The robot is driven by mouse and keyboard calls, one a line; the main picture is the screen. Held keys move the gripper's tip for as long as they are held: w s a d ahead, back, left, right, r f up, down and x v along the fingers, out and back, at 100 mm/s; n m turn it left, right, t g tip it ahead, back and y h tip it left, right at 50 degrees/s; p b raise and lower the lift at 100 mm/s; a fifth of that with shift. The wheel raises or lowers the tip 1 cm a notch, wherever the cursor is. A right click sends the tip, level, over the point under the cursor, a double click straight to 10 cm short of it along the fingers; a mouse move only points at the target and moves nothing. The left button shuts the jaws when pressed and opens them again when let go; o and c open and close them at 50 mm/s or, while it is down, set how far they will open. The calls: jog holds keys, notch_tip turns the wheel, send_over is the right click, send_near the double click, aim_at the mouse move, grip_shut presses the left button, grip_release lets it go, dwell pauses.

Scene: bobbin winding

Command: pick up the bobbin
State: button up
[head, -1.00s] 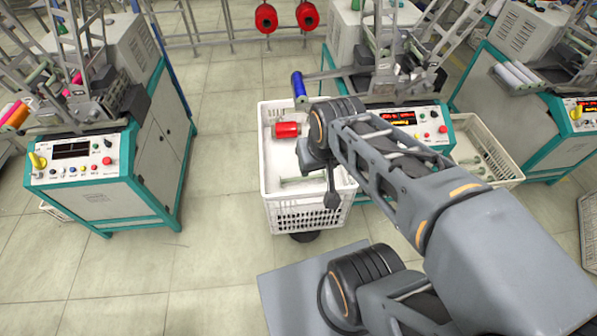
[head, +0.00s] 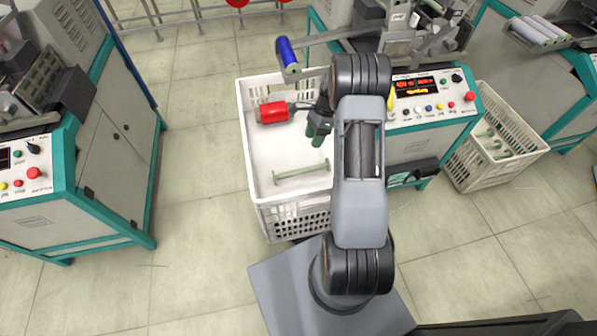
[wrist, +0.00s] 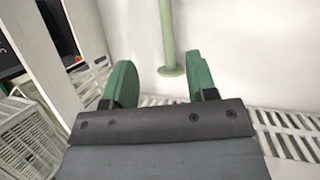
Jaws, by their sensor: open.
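An empty pale green bobbin (head: 302,173) lies in the white crate (head: 258,195). In the wrist view the bobbin (wrist: 168,35) shows beyond the fingertips, with its round flange near the gap between them. A red wound bobbin (head: 273,111) lies further back in the same crate. A blue wound bobbin (head: 288,54) is held at the machine above the crate. My gripper (head: 317,138), with green fingertips, is open and empty over the crate, behind the pale green bobbin in the head view. The wrist view shows its two fingers (wrist: 162,80) apart.
The crate's slotted walls surround the space around my gripper. A winding machine (head: 432,105) stands close on the right. A second crate (head: 495,150) with several pale bobbins sits right of it. Another machine (head: 95,180) stands left, with clear floor between.

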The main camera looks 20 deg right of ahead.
jog(key=b, duration=0.2)
send_near(302, 168)
jog(key=shift+m, duration=0.4)
jog(key=x, duration=0.4)
jog(key=shift+s+d+f, duration=0.1)
jog(key=shift+f, duration=0.3)
jog(key=shift+b+x, duration=0.75)
jog(key=shift+x, duration=2.3)
grip_shut()
